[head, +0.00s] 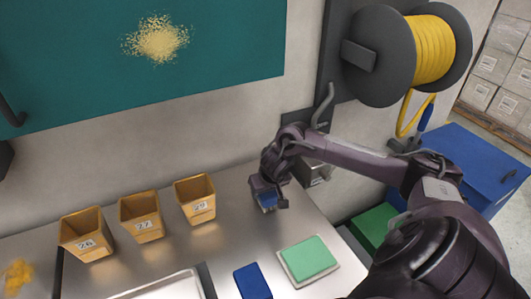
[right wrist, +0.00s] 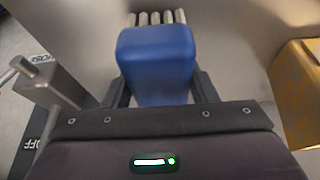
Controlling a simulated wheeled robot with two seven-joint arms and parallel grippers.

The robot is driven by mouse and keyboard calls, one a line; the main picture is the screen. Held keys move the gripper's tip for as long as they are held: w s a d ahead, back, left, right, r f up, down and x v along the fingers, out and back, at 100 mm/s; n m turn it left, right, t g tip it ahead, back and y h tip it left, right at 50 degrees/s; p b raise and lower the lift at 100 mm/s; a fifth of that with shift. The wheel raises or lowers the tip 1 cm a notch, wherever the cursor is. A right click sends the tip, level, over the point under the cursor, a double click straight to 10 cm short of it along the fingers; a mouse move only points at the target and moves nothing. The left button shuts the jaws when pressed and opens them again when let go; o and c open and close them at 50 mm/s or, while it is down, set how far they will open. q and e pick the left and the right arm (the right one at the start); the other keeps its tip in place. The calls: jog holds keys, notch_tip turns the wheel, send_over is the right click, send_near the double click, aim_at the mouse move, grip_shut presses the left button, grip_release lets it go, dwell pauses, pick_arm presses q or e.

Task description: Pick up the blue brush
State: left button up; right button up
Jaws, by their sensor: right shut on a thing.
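The blue brush (right wrist: 156,62) is between the two dark fingers of my right gripper (right wrist: 160,88) in the right wrist view, with a row of pale bristle tufts at its far end. In the head view my right gripper (head: 269,205) is over the right back part of the steel worktop, and a small part of the blue brush (head: 267,200) shows between its fingers. The gripper is shut on the brush. I cannot tell whether the brush touches the worktop. My left gripper is out of view.
Three yellow bins, marked 26 (head: 86,236), 27 (head: 142,217) and 29 (head: 196,200), stand left of the gripper. A blue block (head: 252,282) and a green pad (head: 307,257) lie in front. The worktop (head: 232,228) between is clear.

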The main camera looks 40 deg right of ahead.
notch_tip(320, 180, up, 8)
jog(key=shift+w+r, duration=0.15)
jog(key=shift+r, duration=0.1)
notch_tip(320, 180, up, 11)
jog(key=p, duration=0.6)
